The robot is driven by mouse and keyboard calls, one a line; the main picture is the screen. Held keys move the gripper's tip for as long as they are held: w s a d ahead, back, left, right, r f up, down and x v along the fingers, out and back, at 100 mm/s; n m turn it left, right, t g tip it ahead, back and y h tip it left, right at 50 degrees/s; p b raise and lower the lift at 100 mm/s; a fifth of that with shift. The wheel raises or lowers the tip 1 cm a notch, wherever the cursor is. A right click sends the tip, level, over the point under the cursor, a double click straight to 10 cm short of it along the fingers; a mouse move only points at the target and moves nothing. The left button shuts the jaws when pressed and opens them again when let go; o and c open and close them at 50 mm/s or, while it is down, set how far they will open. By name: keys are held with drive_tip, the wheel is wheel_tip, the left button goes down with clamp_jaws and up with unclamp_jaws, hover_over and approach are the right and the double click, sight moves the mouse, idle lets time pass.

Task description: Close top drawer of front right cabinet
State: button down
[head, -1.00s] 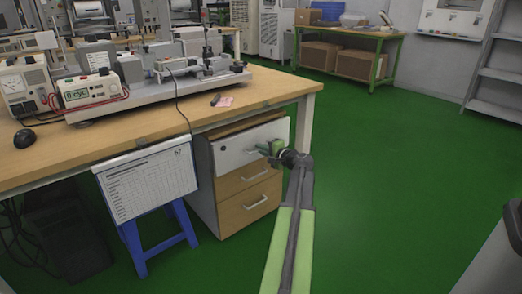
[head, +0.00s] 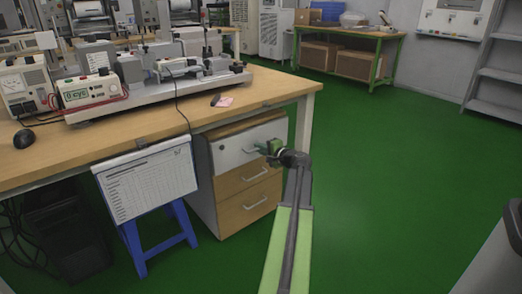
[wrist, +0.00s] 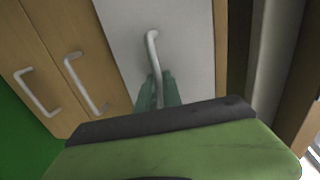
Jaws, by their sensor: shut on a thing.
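The cabinet (head: 203,190) stands under the right part of the workbench, with a white top drawer (head: 235,145) above two wood-fronted drawers. The top drawer's front looks close to the cabinet face; I cannot tell whether a small gap is left. My gripper (head: 262,148) is at the right part of the top drawer's front. In the wrist view, the white drawer front (wrist: 185,45) fills the middle, and the green fingers of my gripper (wrist: 157,85) are shut on its white bar handle (wrist: 152,45). My gripper hides the handle in the head view.
The wooden workbench (head: 240,107) overhangs the cabinet and carries test equipment. A blue stool (head: 160,240) and a hanging paper chart (head: 145,185) are to the left of the cabinet. Green floor (head: 400,180) is clear to the right.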

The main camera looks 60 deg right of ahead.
drive_tip(key=shift+r+x, duration=0.1)
drive_tip(key=shift+x, duration=0.5)
drive_tip(key=shift+r+x, duration=0.15)
drive_tip(key=shift+x, duration=0.5)
drive_tip(key=c, duration=1.8)
unclamp_jaws()
drive_tip(key=shift+r, duration=0.1)
drive_tip(key=p+v, duration=0.3)
drive_tip(key=v, duration=1.4)
drive_tip(key=shift+s+a, duration=0.2)
drive_tip(key=shift+s, duration=0.1)
